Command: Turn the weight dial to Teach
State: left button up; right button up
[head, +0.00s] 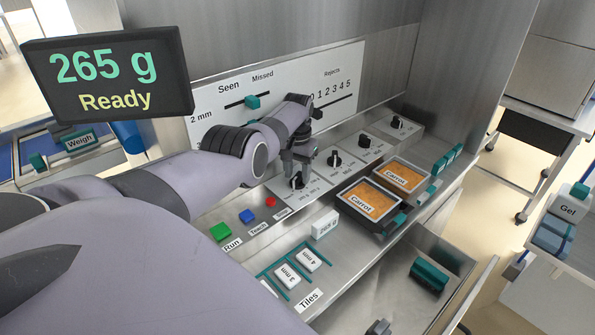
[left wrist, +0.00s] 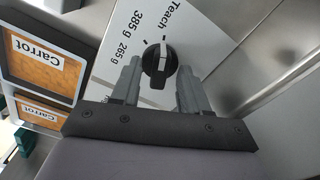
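The weight dial (left wrist: 160,60) is a round black knob with a white pointer line, on a white plate marked Teach, 385 g and 265 g. My left gripper (left wrist: 157,85) is open, one finger on each side of the knob, with small gaps seeming to show. In the head view my left gripper (head: 298,168) points down over the dial (head: 297,182) and partly hides it. My right gripper is not seen.
More black dials (head: 364,141) stand in a row to the right. Run (head: 220,232), Teach (head: 247,216) and red (head: 271,202) buttons lie to the left. Two Carrot trays (head: 368,199) sit in front. A display (head: 108,75) reads 265 g, Ready.

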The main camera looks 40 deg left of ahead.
aim_at(298, 175)
pick_arm(q)
notch_tip(298, 175, up, 2)
jog(key=shift+r+p, duration=0.25)
jog(key=shift+p, duration=0.75)
notch_tip(298, 175, up, 2)
jog(key=shift+r, duration=1.3)
